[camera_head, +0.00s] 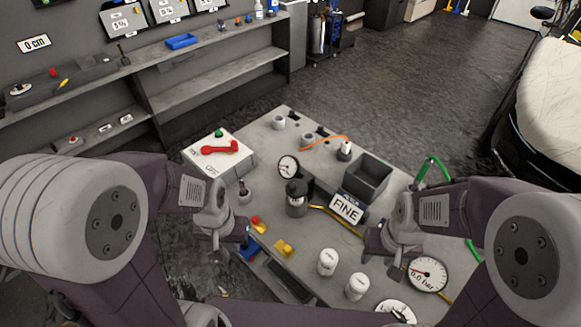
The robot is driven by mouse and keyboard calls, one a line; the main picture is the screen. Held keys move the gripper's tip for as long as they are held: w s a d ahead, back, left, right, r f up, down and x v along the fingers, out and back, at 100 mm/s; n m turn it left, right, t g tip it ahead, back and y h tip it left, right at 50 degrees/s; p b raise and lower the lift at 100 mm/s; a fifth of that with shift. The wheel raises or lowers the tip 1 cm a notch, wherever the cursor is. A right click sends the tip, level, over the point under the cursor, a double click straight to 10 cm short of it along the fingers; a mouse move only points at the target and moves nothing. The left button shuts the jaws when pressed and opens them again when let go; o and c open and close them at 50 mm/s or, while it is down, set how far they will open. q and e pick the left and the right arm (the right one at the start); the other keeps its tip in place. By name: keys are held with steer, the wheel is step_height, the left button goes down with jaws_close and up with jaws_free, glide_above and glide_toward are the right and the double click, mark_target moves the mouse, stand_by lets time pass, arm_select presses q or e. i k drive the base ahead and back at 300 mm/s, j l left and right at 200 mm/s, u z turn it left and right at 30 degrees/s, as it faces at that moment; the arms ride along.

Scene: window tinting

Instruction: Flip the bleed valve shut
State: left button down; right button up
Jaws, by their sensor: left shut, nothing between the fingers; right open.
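No part is labelled as the bleed valve, so I cannot tell for certain which one it is. A red lever (220,148) lies across the top of a white box (208,166) marked "OFF", at the back left of the table. A small red and yellow part (258,224) sits near the table's left edge, just right of my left gripper. My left gripper (217,252) is shut and empty, pointing down at the left edge. My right gripper (386,258) is open and empty, right of the two white canisters. Its fingers are partly hidden by its own wrist.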

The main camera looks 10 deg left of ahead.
mark_target(287, 249)
steer(key=k+j+z, duration=0.25)
steer(key=k+j, duration=0.3)
steer(key=i+j+z, duration=0.15)
steer(key=j, duration=0.15)
steer(key=i+j+z, duration=0.15)
steer(key=j, duration=0.15)
steer(key=i+j+z, duration=0.2)
steer(key=k+j, duration=0.05)
steer(key=j, duration=0.05)
